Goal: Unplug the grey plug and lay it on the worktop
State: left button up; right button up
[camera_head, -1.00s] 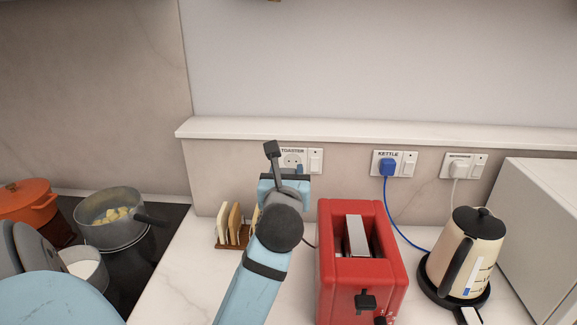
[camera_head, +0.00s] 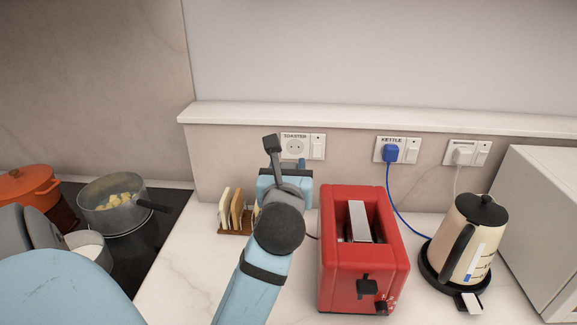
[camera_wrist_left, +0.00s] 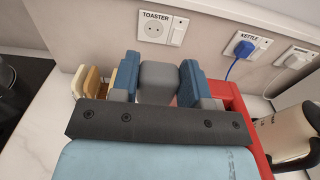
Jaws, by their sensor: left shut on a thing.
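My left gripper (camera_head: 286,180) is in front of and below the socket marked TOASTER (camera_head: 295,148), left of the red toaster (camera_head: 340,255). In the left wrist view the blue fingers of this gripper (camera_wrist_left: 159,76) are shut on the grey plug (camera_wrist_left: 158,88), which is held clear of the wall. The TOASTER socket shows empty in the wrist view (camera_wrist_left: 154,27). The arm hides the plug in the head view. The worktop (camera_head: 185,270) lies below, bare at the left of the arm. My right gripper is not in view.
A toast rack (camera_head: 233,232) stands close behind the arm. A blue plug (camera_head: 390,153) and a white plug (camera_head: 462,156) sit in the other sockets. The kettle (camera_head: 468,245) is at the right. The hob (camera_head: 150,240) with pots is at the left.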

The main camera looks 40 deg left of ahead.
pick_arm(q)
jog(key=v, duration=0.3)
jog(key=shift+s+d, duration=0.15)
dwell(0.7)
jog(key=shift+f, duration=0.1)
